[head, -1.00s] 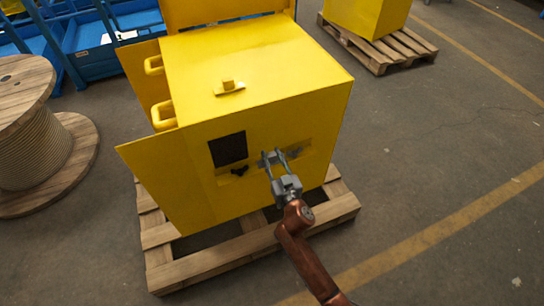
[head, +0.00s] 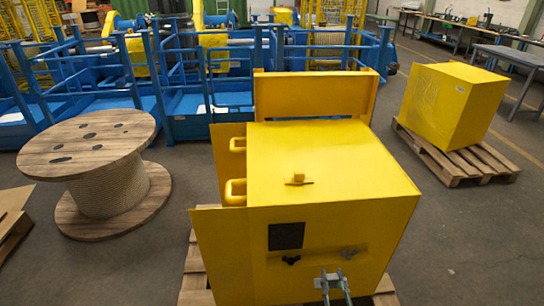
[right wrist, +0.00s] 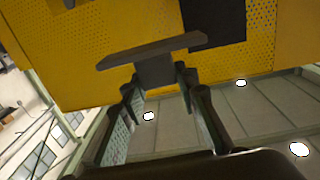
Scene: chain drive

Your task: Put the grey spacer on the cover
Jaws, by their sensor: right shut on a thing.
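My right gripper (head: 333,280) is in front of the lower front face of the yellow housing (head: 345,220). Its fingers are shut on a grey piece, which I take to be the grey spacer (right wrist: 155,48). In the right wrist view it is a flat bar with a block gripped between the fingertips, and the yellow face lies behind it. I cannot tell whether it touches the face. No part is clearly marked as the cover. My left gripper is not in view.
A small yellow block (head: 298,177) sits on top. An open door (head: 222,255) stands left. A cable reel (head: 100,175) is further left.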

